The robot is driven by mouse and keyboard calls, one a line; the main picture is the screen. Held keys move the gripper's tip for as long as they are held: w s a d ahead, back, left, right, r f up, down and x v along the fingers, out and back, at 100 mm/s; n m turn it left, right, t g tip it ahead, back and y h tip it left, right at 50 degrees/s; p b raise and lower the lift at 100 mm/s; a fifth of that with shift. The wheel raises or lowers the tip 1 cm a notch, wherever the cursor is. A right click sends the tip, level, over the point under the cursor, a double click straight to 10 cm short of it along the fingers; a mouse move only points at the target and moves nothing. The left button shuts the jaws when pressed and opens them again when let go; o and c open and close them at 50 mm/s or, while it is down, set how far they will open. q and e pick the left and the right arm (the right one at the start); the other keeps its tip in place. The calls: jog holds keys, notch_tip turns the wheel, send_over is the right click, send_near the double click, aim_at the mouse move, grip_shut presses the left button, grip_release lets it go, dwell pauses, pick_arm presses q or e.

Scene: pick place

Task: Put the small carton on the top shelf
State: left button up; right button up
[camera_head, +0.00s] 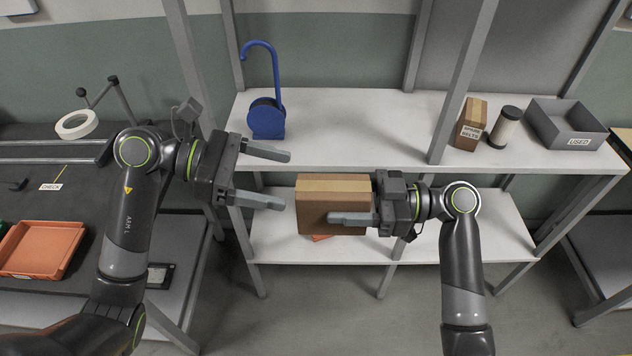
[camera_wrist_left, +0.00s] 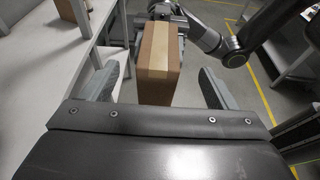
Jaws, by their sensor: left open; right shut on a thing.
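The small carton (camera_head: 322,186), plain brown with a lighter tape band on top, is held in front of the shelf unit; it also shows in the left wrist view (camera_wrist_left: 160,62). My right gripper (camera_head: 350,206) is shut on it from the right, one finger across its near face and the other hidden. My left gripper (camera_head: 286,180) is open and empty, left of the carton, its fingers pointing towards it. In the left wrist view the carton appears ahead between the open fingers (camera_wrist_left: 158,84). The white top shelf (camera_head: 350,125) has a wide bare middle.
On the top shelf are a blue hooked object (camera_head: 266,118) at left, a "SPARE BELTS" box (camera_head: 471,124), a dark cylinder (camera_head: 505,128) and a grey "USED" bin (camera_head: 566,124). An upright post (camera_head: 462,80) divides it. A workbench with an orange tray (camera_head: 42,248) stands left.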

aim_at(318, 186)
pick_arm(q)
jog(key=shift+x, duration=4.55)
jog(key=c, duration=1.2)
jog(key=shift+c, duration=0.3)
pick_arm(e)
jog(key=o, duration=1.2)
